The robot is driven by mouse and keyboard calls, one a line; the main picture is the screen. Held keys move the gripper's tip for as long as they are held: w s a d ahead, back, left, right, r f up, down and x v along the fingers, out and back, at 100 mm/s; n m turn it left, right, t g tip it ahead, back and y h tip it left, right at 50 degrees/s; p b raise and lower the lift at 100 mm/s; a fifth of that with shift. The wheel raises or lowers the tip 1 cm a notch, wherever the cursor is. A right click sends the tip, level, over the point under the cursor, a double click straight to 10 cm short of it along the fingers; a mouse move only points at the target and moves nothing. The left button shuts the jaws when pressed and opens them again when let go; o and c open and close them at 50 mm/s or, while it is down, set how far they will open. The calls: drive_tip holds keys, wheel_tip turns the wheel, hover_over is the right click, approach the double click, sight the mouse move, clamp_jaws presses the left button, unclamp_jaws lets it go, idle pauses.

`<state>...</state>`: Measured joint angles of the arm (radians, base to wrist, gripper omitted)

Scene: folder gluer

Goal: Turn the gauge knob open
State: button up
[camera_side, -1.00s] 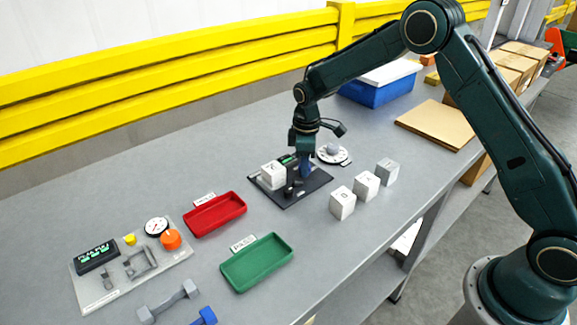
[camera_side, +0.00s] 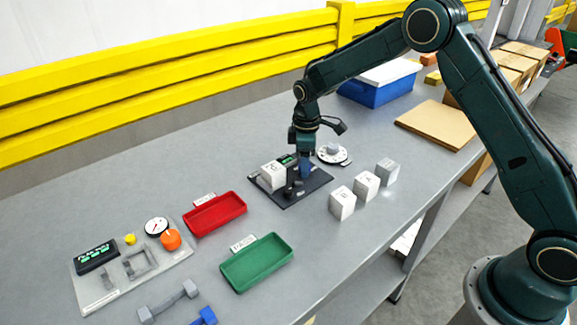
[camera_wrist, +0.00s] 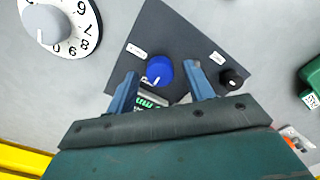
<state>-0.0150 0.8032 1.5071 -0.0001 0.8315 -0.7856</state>
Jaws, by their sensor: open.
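A black plate (camera_side: 318,183) lies on the bench and carries a white block (camera_side: 272,176), a small green-lit display (camera_side: 287,160) and a dark upright part. In the wrist view, the plate (camera_wrist: 178,25) has a round blue knob (camera_wrist: 159,71) with a white pointer line and a smaller black knob (camera_wrist: 231,79). Small labels beside them are too small to read. My gripper (camera_side: 305,172) points down over the plate. In the wrist view, its blue fingers (camera_wrist: 159,73) are apart, one on each side of the blue knob. I cannot tell whether they touch it.
A white numbered dial with a grey knob (camera_side: 333,149) stands just behind the plate. Three lettered cubes (camera_side: 367,186) stand to the right. Red (camera_side: 216,213) and green trays (camera_side: 257,263) lie at the left, near a grey panel (camera_side: 128,287) with an orange knob (camera_side: 170,239).

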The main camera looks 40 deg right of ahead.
wheel_tip(320, 180, up, 13)
drive_tip(key=shift+r, duration=0.15)
idle(0.4)
drive_tip(key=s+r+m+t, duration=0.3)
drive_tip(key=s+r+m, duration=0.1)
drive_tip(key=s+r, duration=1.05)
drive_tip(key=s+f+m+t, duration=0.1)
drive_tip(key=s+f+m, duration=0.1)
drive_tip(key=s, duration=0.8)
drive_tip(key=s+f+m+t, duration=0.1)
drive_tip(key=s+m, duration=0.2)
drive_tip(key=s, duration=0.8)
drive_tip(key=shift+d+f+t, duration=0.3)
drive_tip(key=shift+d+f, duration=0.1)
